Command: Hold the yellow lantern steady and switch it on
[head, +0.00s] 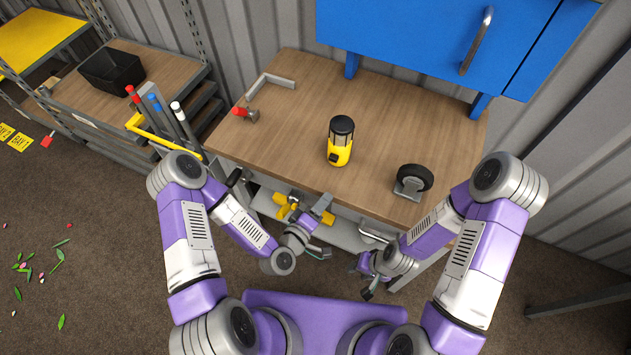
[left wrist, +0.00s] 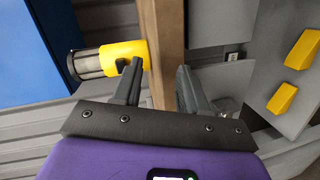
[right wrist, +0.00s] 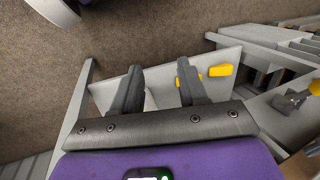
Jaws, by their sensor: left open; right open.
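The yellow lantern (head: 340,145), with a dark top and a clear-looking cage section, stands upright on the wooden workbench (head: 400,125). It also shows sideways in the left wrist view (left wrist: 122,57), beyond the left finger. My left gripper (head: 321,250) is open and empty in front of the bench's front edge, apart from the lantern. My right gripper (head: 361,281) is open and empty, lower and further right, also in front of the bench. In the right wrist view nothing lies between its fingers (right wrist: 158,85).
A black caster wheel (head: 413,179) sits on the bench right of the lantern. A red-ended tool (head: 245,113) and a grey bracket (head: 271,80) lie to the left. A blue cabinet (head: 420,35) overhangs the back.

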